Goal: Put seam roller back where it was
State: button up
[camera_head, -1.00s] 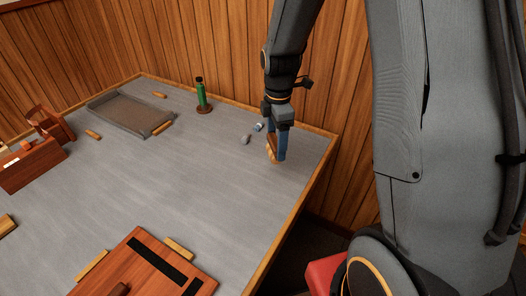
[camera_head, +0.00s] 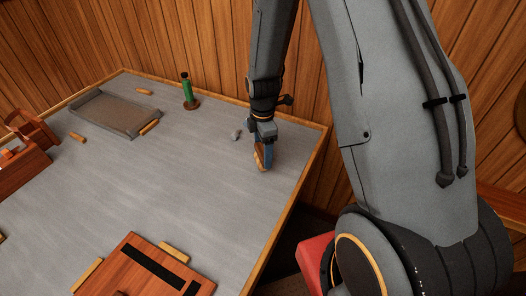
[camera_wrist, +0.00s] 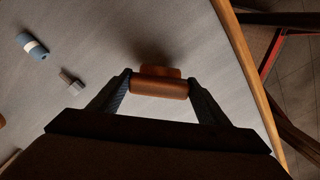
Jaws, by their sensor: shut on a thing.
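My gripper (camera_head: 264,158) is shut on the seam roller, a small brown wooden piece (camera_head: 260,160), at the right end of the grey table. In the wrist view the roller shows as a wooden cylinder (camera_wrist: 160,88) between the two fingertips (camera_wrist: 160,84), with another wooden part behind it. A dark shadow lies on the table beside it. I cannot tell whether the roller touches the tabletop.
The grey table (camera_head: 150,190) has a raised wooden edge close to my gripper's right. A blue cylinder with a white band (camera_wrist: 33,46) and a small grey piece (camera_wrist: 70,79) lie nearby. A green bottle-like thing (camera_head: 187,90), grey tray (camera_head: 112,112) and wooden board (camera_head: 150,262) stand farther off.

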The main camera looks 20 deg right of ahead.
jog(key=shift+f, duration=0.5)
jog(key=shift+f, duration=0.15)
jog(key=o, duration=1.7)
jog(key=shift+o, duration=0.2)
notch_tip(320, 180, up, 12)
jog(key=b, duration=0.3)
jog(key=s+r+m+t, duration=0.1)
jog(key=s+r+m, duration=0.3)
jog(key=s+m, duration=1.1)
jog(key=shift+a+m, duration=0.2)
jog(key=shift+m, duration=1.3)
